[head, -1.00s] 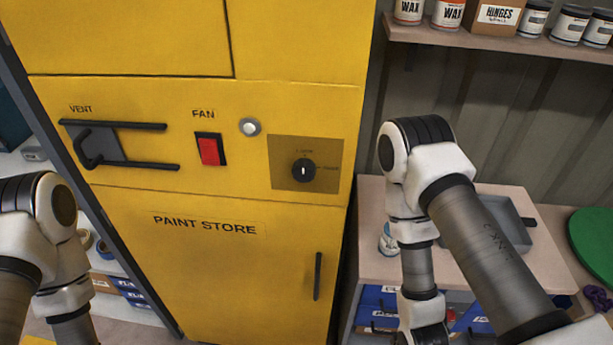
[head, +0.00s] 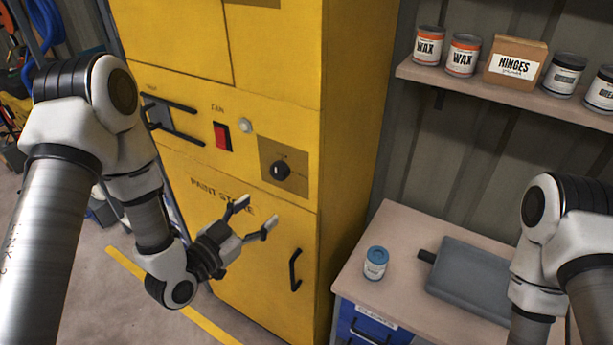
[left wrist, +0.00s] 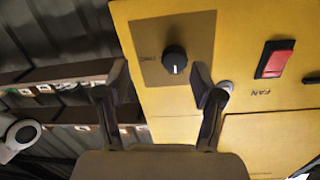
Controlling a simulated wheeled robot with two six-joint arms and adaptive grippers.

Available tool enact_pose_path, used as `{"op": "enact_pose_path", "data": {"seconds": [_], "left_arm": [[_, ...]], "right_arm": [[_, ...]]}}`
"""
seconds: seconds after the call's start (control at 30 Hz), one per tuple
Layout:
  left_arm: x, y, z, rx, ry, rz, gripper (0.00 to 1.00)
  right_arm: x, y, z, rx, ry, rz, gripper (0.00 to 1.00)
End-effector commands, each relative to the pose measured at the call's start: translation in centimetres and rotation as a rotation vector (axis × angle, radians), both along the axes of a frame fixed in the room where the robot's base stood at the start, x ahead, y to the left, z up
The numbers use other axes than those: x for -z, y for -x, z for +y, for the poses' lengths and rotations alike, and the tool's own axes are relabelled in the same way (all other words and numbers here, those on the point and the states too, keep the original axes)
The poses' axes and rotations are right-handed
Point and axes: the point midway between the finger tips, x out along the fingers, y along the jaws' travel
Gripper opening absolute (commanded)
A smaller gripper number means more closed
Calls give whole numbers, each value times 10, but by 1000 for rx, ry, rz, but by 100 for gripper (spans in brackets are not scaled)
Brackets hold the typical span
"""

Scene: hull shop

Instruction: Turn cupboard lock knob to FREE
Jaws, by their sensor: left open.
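The black round lock knob (head: 280,171) sits on a brown square plate (head: 296,186) on the yellow paint store cupboard (head: 350,120). The left wrist view, upside down, shows the knob (left wrist: 174,60) with its white mark towards the picture's bottom, the panel's upper side. Small labels above and right of the knob are too small to read surely. My left gripper (head: 257,212) is open and empty, below and left of the knob in the head view, apart from it. In the left wrist view its fingers (left wrist: 160,80) spread below the knob. My right gripper is out of view.
A red fan switch (head: 222,136), a round grey button (head: 245,125) and the black vent handle (head: 172,120) are left of the knob. A door handle (head: 295,270) is below. A workbench (head: 395,240) with a blue-lidded jar (head: 375,263) stands right.

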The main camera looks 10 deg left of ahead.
Motion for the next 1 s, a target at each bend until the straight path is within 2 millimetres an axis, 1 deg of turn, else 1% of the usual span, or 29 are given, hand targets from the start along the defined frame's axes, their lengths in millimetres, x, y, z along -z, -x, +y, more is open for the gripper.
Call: {"op": "enact_pose_path", "data": {"seconds": [0.03, 0.1, 0.2, 0.27, 0.37, 0.5, 0.63, 0.77, 0.93, 0.97, 1.0], "left_arm": [[-18, -4, 3, -10, 5, -22, 67], [-30, -7, 6, -16, 9, -42, 67], [-40, -11, 6, -17, 8, -57, 67], [-41, -16, 3, -15, 7, -59, 67], [-42, -29, -3, -13, 4, -59, 67], [-42, -55, -15, -12, 4, -58, 67], [-41, -74, -22, -14, 6, -56, 67], [-38, -81, -25, -16, 9, -56, 67], [-37, -82, -25, -17, 9, -55, 67], [-37, -82, -25, -17, 9, -55, 63], [-37, -82, -25, -16, 8, -56, 49]], "right_arm": [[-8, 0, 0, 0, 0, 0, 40], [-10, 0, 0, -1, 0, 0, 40], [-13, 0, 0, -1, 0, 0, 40], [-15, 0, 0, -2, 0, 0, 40], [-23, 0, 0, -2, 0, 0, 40], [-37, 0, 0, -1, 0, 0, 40], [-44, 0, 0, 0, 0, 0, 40], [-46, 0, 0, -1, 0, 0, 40], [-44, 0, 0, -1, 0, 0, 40], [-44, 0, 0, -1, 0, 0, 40], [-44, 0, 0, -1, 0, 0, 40]]}}
